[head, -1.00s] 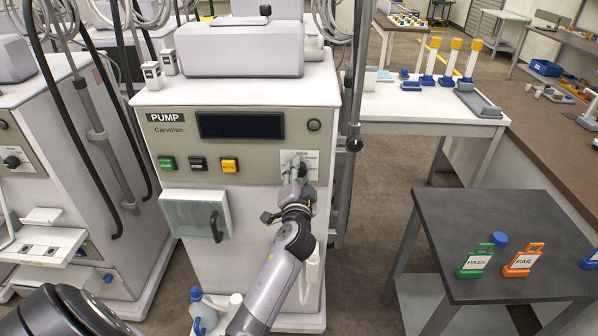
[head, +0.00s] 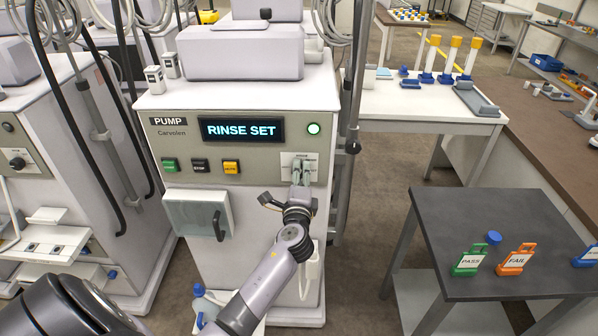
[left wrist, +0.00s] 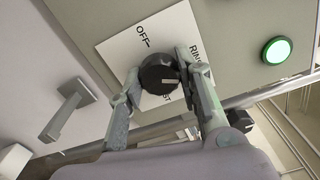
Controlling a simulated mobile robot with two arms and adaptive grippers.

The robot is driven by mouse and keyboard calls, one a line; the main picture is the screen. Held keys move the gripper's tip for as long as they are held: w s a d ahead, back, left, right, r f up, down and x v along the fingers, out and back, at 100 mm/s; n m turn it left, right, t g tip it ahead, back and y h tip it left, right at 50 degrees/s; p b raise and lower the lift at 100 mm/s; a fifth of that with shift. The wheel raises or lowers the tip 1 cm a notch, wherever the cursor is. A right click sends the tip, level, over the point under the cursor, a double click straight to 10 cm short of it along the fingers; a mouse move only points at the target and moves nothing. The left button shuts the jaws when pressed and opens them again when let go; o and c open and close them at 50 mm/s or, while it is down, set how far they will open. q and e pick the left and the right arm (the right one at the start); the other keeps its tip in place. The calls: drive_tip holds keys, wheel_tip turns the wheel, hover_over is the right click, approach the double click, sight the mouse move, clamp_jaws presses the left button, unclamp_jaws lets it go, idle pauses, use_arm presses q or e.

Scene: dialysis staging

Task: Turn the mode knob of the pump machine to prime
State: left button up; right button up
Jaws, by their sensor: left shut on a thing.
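The white pump machine (head: 245,104) faces me. Its display (head: 242,129) is lit and reads "RINSE SET". The round lamp (head: 313,128) beside it glows; it is green in the left wrist view (left wrist: 277,50). The black mode knob (left wrist: 156,76) sits on a white label plate (left wrist: 119,50) with OFF, a partly hidden word starting RIN, and a word ending ST. A pale mark on the knob points to the right; the prime position is not readable. My left gripper (head: 300,172) is shut on the knob, one finger on each side. My right gripper is not in view.
Green, black and yellow buttons (head: 231,167) and a clear-fronted box with a dark handle (head: 217,225) are left of the gripper. A grey pole (head: 353,110) stands close to the machine's right side. A dark table (head: 500,228) with PASS and FAIL tags stands at right.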

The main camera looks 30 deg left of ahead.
use_arm(q)
drive_tip(key=shift+m+p, duration=0.85)
drive_tip(key=shift+m, duration=1.35)
drive_tip(key=shift+f, duration=0.1)
drive_tip(key=o, duration=1.1)
drive_tip(key=shift+o, duration=0.2)
drive_tip(key=v, duration=1.2)
drive_tip(key=shift+s, duration=0.1)
